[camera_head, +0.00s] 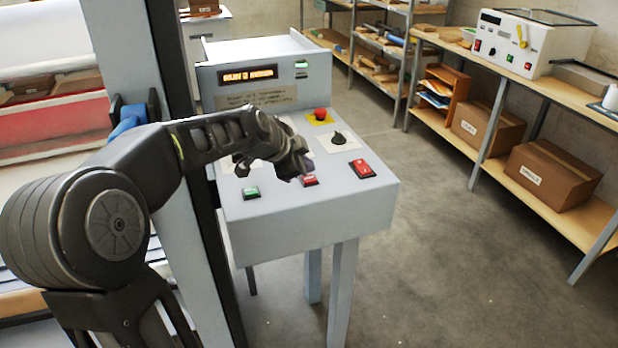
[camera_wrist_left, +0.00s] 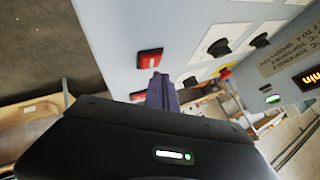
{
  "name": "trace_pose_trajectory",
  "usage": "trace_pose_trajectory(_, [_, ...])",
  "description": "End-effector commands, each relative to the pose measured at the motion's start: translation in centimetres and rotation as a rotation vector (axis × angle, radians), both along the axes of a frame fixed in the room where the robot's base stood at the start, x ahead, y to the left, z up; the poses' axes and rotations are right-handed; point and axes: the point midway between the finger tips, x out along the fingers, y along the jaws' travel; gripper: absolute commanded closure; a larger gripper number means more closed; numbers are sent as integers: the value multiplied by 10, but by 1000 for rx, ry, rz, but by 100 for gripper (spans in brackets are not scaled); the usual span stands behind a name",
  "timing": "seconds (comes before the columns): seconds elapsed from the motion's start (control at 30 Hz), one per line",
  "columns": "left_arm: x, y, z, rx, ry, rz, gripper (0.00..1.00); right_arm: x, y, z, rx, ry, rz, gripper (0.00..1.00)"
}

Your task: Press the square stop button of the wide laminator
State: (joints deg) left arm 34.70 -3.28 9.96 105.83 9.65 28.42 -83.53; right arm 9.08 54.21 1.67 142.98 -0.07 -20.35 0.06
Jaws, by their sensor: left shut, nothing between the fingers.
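The wide laminator's pale console (camera_head: 325,215) stands in the middle of the head view. The square red stop button (camera_head: 309,181) sits on its front row, between a green button (camera_head: 251,192) and a larger red switch (camera_head: 362,168). My left gripper (camera_head: 303,167) is shut and empty, its tips right by the stop button and partly covering it. In the left wrist view the shut fingers (camera_wrist_left: 162,92) point toward the stop button (camera_wrist_left: 149,58). I cannot tell whether they touch it. My right gripper is not in view.
A red mushroom knob on a yellow plate (camera_head: 320,115) and a black rotary knob (camera_head: 338,138) sit behind the front row. The console's lit display (camera_head: 248,75) rises at the back. Shelving with a small laminator (camera_head: 520,42) stands right, across open floor.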

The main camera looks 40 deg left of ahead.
Motion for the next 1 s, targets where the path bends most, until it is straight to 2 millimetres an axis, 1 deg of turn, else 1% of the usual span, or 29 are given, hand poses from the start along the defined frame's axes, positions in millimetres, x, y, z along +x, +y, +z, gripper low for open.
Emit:
trace_pose_trajectory(0.73, [0, 0, 0, 0, 0, 0, 100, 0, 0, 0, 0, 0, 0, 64])
trace_pose_trajectory(1.0, [0, 0, -7, 0, -1, -1, 100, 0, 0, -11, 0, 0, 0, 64])
